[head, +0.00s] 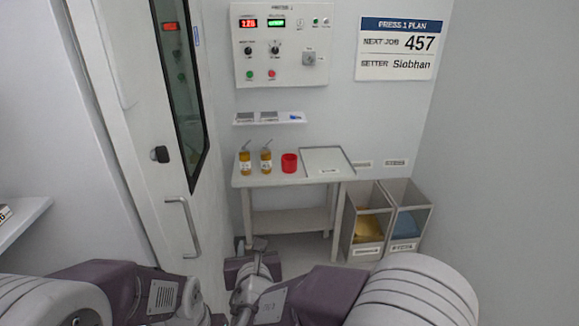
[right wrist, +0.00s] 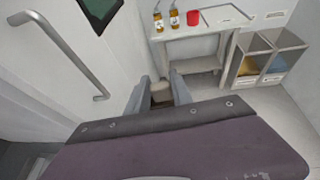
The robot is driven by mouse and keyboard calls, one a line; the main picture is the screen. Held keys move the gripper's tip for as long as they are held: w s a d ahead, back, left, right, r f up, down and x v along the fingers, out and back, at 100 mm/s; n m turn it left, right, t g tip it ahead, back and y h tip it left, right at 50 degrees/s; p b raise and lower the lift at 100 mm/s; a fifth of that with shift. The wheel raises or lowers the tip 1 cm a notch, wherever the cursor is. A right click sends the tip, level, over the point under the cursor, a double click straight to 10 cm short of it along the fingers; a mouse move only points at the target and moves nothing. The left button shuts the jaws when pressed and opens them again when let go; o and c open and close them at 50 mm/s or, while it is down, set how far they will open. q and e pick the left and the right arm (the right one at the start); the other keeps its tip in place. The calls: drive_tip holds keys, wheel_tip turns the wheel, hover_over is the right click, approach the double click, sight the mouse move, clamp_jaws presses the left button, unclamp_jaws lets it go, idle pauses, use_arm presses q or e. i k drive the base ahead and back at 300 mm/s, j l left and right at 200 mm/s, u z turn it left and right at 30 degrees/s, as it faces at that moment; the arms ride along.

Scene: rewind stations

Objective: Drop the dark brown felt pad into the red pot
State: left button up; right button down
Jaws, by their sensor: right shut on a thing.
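The red pot (head: 289,163) stands upright on the small table, right of two amber bottles. It also shows at the top of the right wrist view (right wrist: 193,18). My right gripper (head: 259,245) is low in front of the table, well short of the pot. In the right wrist view its two fingers (right wrist: 160,92) are closed on a small brownish piece (right wrist: 161,97), which looks like the dark brown felt pad. Most of the pad is hidden between the fingers. My left arm comes in at the lower left, but its gripper does not show.
The table (head: 270,180) also holds two amber bottles (head: 245,162) and a grey tray (head: 325,161). Two open bins (head: 385,225) stand right of it, with yellow and blue contents. A door with a handle (head: 186,225) is at left. A control panel (head: 282,45) hangs above.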

sight(288, 169)
drive_tip(key=i+z, duration=0.1)
drive_tip(key=i, duration=0.8)
drive_tip(key=i+z, duration=0.15)
drive_tip(key=i, duration=0.75)
drive_tip(key=i+j+z, duration=0.1)
drive_tip(key=i, duration=0.75)
